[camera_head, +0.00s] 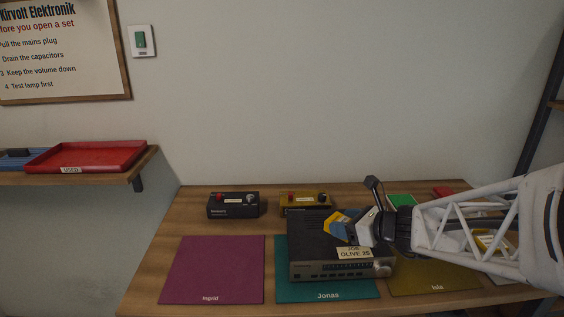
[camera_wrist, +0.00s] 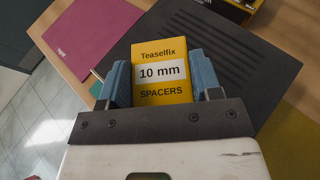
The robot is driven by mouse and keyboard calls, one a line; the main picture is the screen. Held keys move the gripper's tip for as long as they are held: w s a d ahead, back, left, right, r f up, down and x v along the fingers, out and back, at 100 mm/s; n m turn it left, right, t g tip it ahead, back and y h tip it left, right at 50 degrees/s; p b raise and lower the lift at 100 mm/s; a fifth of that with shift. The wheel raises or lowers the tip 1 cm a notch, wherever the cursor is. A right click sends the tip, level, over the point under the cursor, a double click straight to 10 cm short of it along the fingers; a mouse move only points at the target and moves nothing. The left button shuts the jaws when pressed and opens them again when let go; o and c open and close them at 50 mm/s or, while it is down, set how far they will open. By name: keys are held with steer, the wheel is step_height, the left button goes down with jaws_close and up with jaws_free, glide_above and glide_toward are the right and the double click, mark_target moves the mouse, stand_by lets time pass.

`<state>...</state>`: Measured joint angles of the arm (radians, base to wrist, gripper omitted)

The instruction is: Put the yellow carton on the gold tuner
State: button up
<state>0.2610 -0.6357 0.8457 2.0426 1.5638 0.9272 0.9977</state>
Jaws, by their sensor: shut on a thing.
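The yellow carton (camera_wrist: 163,72), printed "Teaselfix 10 mm SPACERS", is held between the blue fingers of my gripper (camera_wrist: 160,88). In the head view the carton (camera_head: 340,231) shows partly, with my gripper (camera_head: 349,226) around it, over the large black hifi unit (camera_head: 305,225). I cannot tell how far it is above the unit. The gold tuner (camera_head: 292,211) stands at the back of the bench, behind the black unit, with a red knob and a pale label on it. Its edge shows at the top of the wrist view (camera_wrist: 245,5).
A small black device (camera_head: 233,206) stands left of the gold tuner. Magenta (camera_head: 212,270), teal (camera_head: 300,290) and olive (camera_head: 435,280) mats lie along the front. Green (camera_head: 400,200) and red (camera_head: 443,191) items lie at the back right. A red tray (camera_head: 100,157) is on the left shelf.

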steer(key=shift+w+f, duration=0.15)
steer(key=shift+w, duration=1.9)
steer(key=shift+w, duration=0.25)
steer(key=shift+w+f, duration=0.2)
steer(key=shift+f, duration=1.65)
steer(key=shift+f, duration=0.1)
steer(key=o, duration=0.9)
steer(key=shift+o, duration=0.2)
